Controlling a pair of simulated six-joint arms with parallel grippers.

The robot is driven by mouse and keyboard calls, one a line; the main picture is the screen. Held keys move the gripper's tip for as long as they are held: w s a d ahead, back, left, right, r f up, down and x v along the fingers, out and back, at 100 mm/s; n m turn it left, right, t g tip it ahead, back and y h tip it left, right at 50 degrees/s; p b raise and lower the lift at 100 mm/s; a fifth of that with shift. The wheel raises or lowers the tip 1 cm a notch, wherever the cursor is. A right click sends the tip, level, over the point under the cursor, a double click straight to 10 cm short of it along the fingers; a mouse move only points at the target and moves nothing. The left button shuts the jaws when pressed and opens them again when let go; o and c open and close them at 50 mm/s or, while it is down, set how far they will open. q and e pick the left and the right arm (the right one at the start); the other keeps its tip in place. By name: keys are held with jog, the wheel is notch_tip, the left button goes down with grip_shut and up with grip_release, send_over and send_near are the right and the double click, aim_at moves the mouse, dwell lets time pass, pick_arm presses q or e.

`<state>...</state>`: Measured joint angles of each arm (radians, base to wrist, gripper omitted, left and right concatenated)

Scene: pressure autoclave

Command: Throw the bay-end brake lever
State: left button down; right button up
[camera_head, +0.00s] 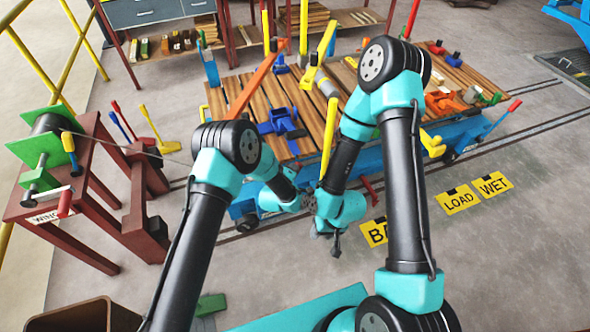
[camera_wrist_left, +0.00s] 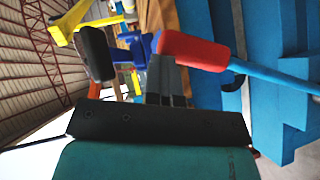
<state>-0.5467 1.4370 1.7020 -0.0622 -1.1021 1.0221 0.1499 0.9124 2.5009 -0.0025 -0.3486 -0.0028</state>
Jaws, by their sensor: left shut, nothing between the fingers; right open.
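In the left wrist view, a lever with a red grip (camera_wrist_left: 195,50) and a blue rod (camera_wrist_left: 275,76) lies across the upper right, beside the blue cart side. My left gripper (camera_wrist_left: 164,66) is shut and empty, its fingertips close by the red grip; I cannot tell whether they touch it. In the head view my left gripper (camera_head: 308,202) is at the near side of the blue cart (camera_head: 250,210), and this lever is hidden or too small there. My right gripper (camera_head: 335,240) hangs open, close below and to the right of the left one. Another red-gripped lever (camera_head: 513,105) stands at the cart's far right end.
Timber boards (camera_head: 270,95) on the cart carry blue and orange clamps and yellow posts. A winch (camera_head: 48,150) on a red stand is at left, its cable running to the cart. Yellow LOAD (camera_head: 457,200) and WET (camera_head: 493,185) floor signs lie right. A dark object (camera_wrist_left: 97,55) is near the left fingers.

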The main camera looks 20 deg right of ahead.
pick_arm(q)
jog(key=shift+s+d+f, duration=0.1)
jog(key=shift+d+f, duration=0.05)
jog(key=shift+d, duration=0.35)
jog(key=shift+a, duration=0.15)
jog(key=s+a+r, duration=0.5)
jog(key=s+a, duration=0.2)
jog(key=a, duration=0.3)
jog(key=shift+a, duration=0.25)
